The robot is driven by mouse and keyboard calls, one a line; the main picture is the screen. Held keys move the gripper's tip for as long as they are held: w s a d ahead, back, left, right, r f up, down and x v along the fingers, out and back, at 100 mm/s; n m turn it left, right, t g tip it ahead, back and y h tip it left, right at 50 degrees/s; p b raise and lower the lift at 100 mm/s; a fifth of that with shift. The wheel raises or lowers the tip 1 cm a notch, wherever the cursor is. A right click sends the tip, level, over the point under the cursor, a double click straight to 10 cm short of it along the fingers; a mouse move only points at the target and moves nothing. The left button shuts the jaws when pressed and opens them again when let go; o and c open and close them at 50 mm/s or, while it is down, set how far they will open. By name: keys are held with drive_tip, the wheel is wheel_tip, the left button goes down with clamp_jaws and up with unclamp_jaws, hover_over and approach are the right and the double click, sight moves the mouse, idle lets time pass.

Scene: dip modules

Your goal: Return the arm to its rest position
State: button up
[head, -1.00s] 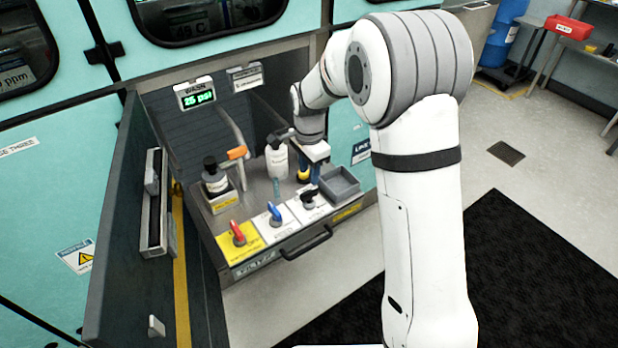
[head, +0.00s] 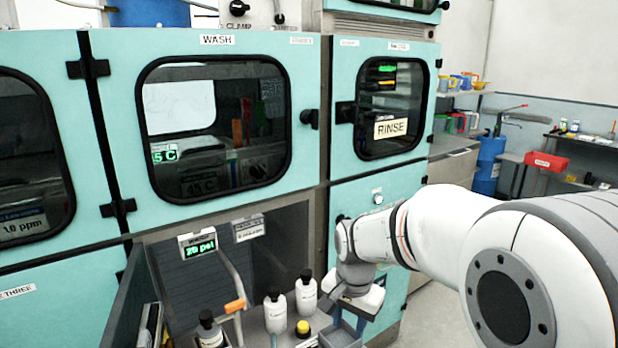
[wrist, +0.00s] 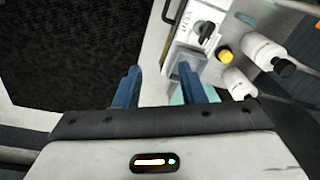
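My arm (head: 440,235) reaches in from the right in the head view. Its wrist is bent down and my gripper (head: 358,312) hangs at the right front of the open bay, its fingertips partly out of sight. In the wrist view my gripper (wrist: 162,85) shows two blue fingers spread apart with nothing between them. Beyond the fingers lie a grey tray (wrist: 187,72), a black knob (wrist: 204,29) and a yellow-capped item (wrist: 225,56). My gripper appears clear of them.
White bottles with black caps (head: 275,315) (head: 306,294) and another bottle (head: 208,332) stand in the bay. A tap with an orange handle (head: 235,305) rises beside them. The open bay door (head: 118,315) is at left. Teal cabinet panels (head: 385,200) stand close behind my wrist.

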drive_tip(key=s+d+r+n+p, duration=0.1)
drive_tip(key=s+d+r+n, duration=0.2)
drive_tip(key=s, duration=0.5)
drive_tip(key=s+d+r+n+t+p, duration=0.1)
drive_tip(key=s+d+r+n, duration=0.2)
drive_tip(key=s, duration=0.5)
drive_tip(key=shift+s+d+n+t+p, duration=0.3)
drive_tip(key=shift+d, duration=0.2)
